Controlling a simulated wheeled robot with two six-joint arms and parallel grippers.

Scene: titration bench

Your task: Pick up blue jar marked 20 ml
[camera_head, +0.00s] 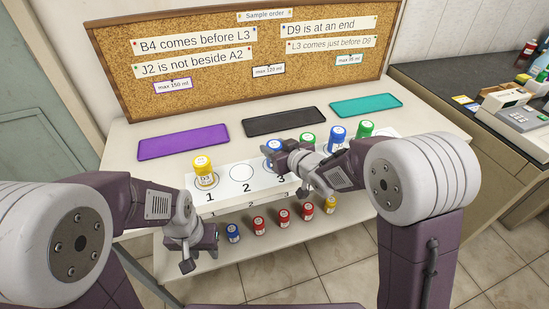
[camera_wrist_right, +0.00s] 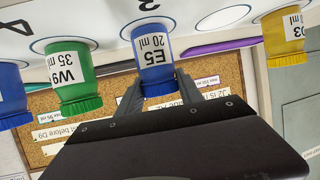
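The blue jar marked E5 20 ml (camera_wrist_right: 152,42) stands on the white numbered rack (camera_head: 228,189), at the place by number 3. In the head view, its blue top (camera_head: 273,146) shows behind my right gripper (camera_head: 277,157), which covers its lower part. In the right wrist view, the two fingers of my right gripper (camera_wrist_right: 159,88) lie on either side of the jar's blue cap, very close to it. I cannot tell whether they press on it.
A yellow jar (camera_head: 202,167) stands at place 1; place 2 is empty. Green (camera_head: 307,139) and blue (camera_head: 337,134) jars stand right of the gripper, with another green jar (camera_head: 365,129) beyond. Small jars (camera_head: 258,224) line the lower shelf. Purple (camera_head: 183,142), black and teal mats lie behind.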

